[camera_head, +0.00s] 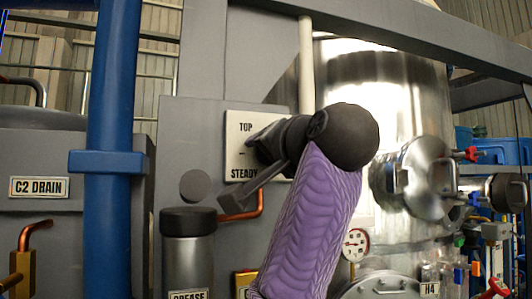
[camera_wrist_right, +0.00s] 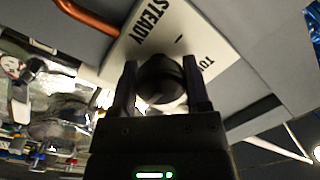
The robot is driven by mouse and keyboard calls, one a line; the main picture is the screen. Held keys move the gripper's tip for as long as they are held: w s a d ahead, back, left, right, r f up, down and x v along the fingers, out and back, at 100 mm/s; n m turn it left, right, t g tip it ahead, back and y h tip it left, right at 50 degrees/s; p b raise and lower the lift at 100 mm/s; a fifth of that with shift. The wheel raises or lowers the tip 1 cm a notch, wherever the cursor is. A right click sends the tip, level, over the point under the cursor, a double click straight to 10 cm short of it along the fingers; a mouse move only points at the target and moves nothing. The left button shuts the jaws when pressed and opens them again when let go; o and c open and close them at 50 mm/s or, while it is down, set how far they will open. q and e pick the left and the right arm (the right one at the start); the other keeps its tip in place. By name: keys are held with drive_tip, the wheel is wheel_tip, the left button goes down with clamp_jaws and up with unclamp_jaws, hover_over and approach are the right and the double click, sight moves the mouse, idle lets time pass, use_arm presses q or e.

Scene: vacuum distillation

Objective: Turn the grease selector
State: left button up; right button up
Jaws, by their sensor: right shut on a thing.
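The knob's pointing direction cannot be told. My left gripper is not in view.
A grey canister (camera_head: 188,250) with a black cap and a GREASE label stands below left of the plate. A copper pipe (camera_head: 247,208) runs just below the plate. A blue vertical pipe (camera_head: 108,110) is at left, and a shiny steel vessel (camera_head: 405,100) is behind at right.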

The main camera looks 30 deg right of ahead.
drive_tip(key=c, duration=0.4)
drive_tip(key=shift+o, duration=0.2)
drive_tip(key=shift+d+n+b, duration=0.1)
drive_tip(key=shift+n+b, duration=0.3)
drive_tip(key=shift+n, duration=0.7)
drive_tip(key=n+b, duration=0.1)
drive_tip(key=n, duration=0.2)
drive_tip(key=shift+g, duration=0.3)
drive_tip(key=n, duration=0.5)
drive_tip(key=shift+n+h+b, duration=0.4)
drive_tip(key=shift+r, duration=0.1)
drive_tip(key=o, duration=1.3)
drive_tip(key=shift+s, duration=0.1)
